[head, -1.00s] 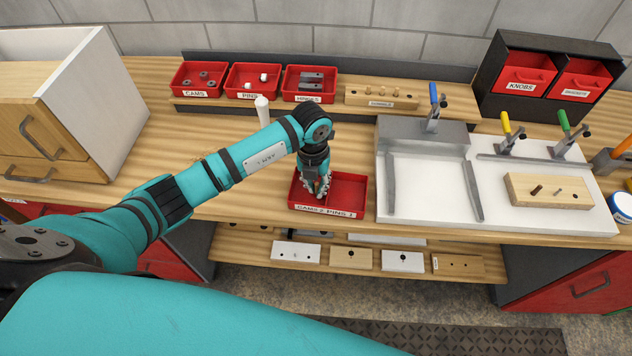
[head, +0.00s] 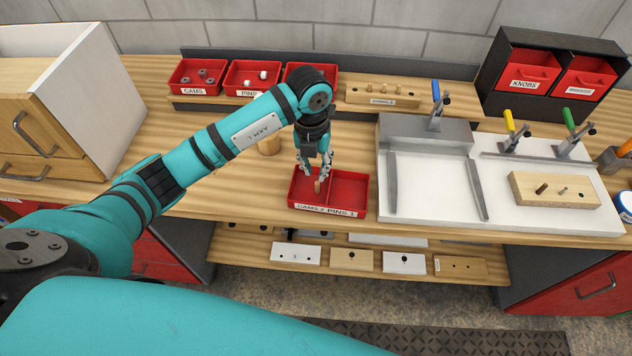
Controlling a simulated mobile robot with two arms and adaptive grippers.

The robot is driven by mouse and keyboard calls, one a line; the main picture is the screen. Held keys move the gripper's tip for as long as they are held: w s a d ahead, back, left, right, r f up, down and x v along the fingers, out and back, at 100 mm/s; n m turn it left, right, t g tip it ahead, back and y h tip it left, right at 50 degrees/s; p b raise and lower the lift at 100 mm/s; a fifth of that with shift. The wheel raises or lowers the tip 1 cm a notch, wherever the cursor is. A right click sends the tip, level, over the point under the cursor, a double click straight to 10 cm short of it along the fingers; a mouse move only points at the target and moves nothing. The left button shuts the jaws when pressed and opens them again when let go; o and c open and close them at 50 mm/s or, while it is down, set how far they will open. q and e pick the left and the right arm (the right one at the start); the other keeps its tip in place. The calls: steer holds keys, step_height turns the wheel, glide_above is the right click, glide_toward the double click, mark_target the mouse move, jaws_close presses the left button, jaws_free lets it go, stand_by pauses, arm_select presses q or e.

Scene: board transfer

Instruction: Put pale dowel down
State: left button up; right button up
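The pale dowel (head: 317,187) is a short tan peg in the left part of the red divided tray (head: 364,193), labelled for cams and pins. It looks roughly upright, close to the divider; whether its lower end touches the floor is hard to tell. My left gripper (head: 316,174) is just above the tray, pointing down. Its fingers are spread, one on each side above the dowel, with a visible gap. My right gripper is not in view.
Red bins of cams (head: 199,76) and pins (head: 252,78) stand behind, with a dowel rack (head: 382,97) to their right. The white clamp fixture (head: 430,185) is right of the tray. A wooden cylinder (head: 269,146) stands behind my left arm.

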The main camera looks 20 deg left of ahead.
arm_select(q)
steer(key=shift+a+r+b, duration=0.15)
steer(key=shift+r+b, duration=0.5)
steer(key=shift+r, duration=2.1)
